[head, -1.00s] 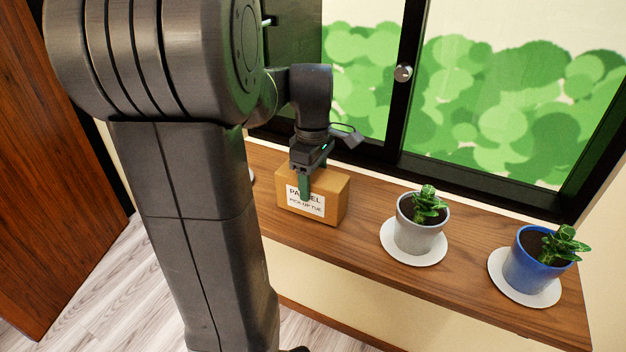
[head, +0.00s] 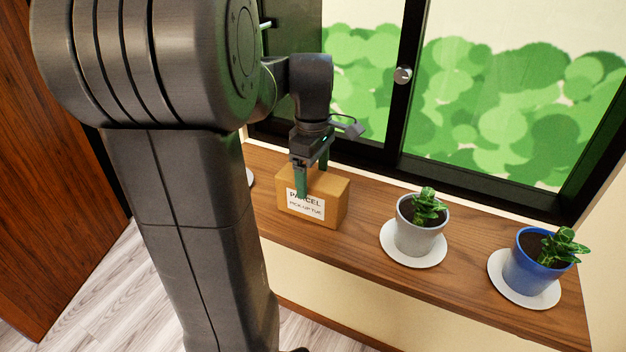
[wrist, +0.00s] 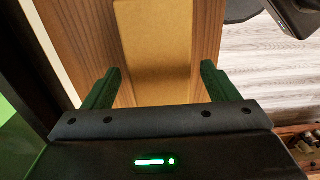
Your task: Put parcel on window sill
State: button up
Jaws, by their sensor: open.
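The parcel (head: 325,203), a brown box with a white label, stands upright on the wooden window sill (head: 360,255) below the window. My gripper (head: 312,180) is over the parcel, with one green finger in front of its label side and the other behind it. In the wrist view the parcel's plain top (wrist: 158,50) lies between the two green fingers of my gripper (wrist: 158,88), with a gap on each side. The gripper is open.
A grey pot (head: 417,232) with a green plant stands on a white saucer (head: 395,253) right of the parcel. A blue pot (head: 525,265) on another saucer is further right. A strip of bare sill separates the parcel from the grey pot's saucer. The window frame rises behind.

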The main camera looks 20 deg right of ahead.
notch_tip(320, 180, up, 10)
jog(key=shift+p, duration=0.4)
jog(key=shift+f, duration=0.15)
notch_tip(320, 180, down, 12)
jog(key=shift+r+b, duration=0.1)
jog(key=shift+b, duration=0.5)
jog(key=shift+r, duration=1.75)
